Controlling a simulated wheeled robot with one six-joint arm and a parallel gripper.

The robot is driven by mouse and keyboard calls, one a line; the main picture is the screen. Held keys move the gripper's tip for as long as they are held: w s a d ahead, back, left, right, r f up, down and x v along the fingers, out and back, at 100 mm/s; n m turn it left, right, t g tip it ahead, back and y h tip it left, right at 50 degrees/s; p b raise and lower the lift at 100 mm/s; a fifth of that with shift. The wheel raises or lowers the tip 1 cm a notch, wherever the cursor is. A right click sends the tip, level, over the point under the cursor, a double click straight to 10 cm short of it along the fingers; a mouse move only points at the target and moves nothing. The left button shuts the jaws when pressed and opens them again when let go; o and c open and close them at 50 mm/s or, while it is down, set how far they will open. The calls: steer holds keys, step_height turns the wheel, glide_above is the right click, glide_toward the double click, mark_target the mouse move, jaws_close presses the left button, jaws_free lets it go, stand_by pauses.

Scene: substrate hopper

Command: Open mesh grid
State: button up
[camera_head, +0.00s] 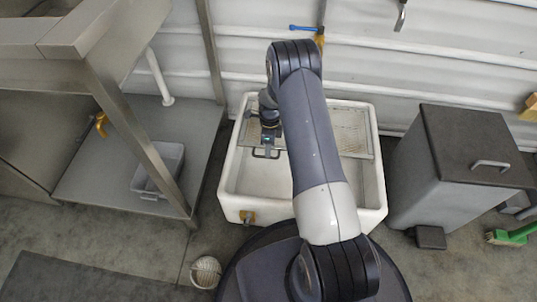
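The mesh grid (350,130) is a flat metal panel over the back part of a white hopper tub (375,195). Its left part is partly hidden by my arm. A dark loop handle (266,155) shows at the grid's front edge, left of my arm. My gripper (268,146) points down right at this handle. Whether its fingers touch or enclose the handle is too small to tell, and so is whether they are open or shut. The front part of the tub is uncovered and looks empty.
A grey lidded bin (455,165) stands close on the right. A metal table (150,140) with a grey plastic tub (160,170) on its lower shelf is on the left. A small white basket (205,272) stands on the floor in front. A blue-handled valve (305,29) is on the wall behind.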

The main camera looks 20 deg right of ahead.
steer(key=shift+s+f+b, duration=0.15)
steer(key=shift+f, duration=0.55)
steer(key=shift+s+f+b, duration=0.15)
steer(key=shift+f, duration=0.55)
steer(key=shift+c, duration=0.2)
jaws_close()
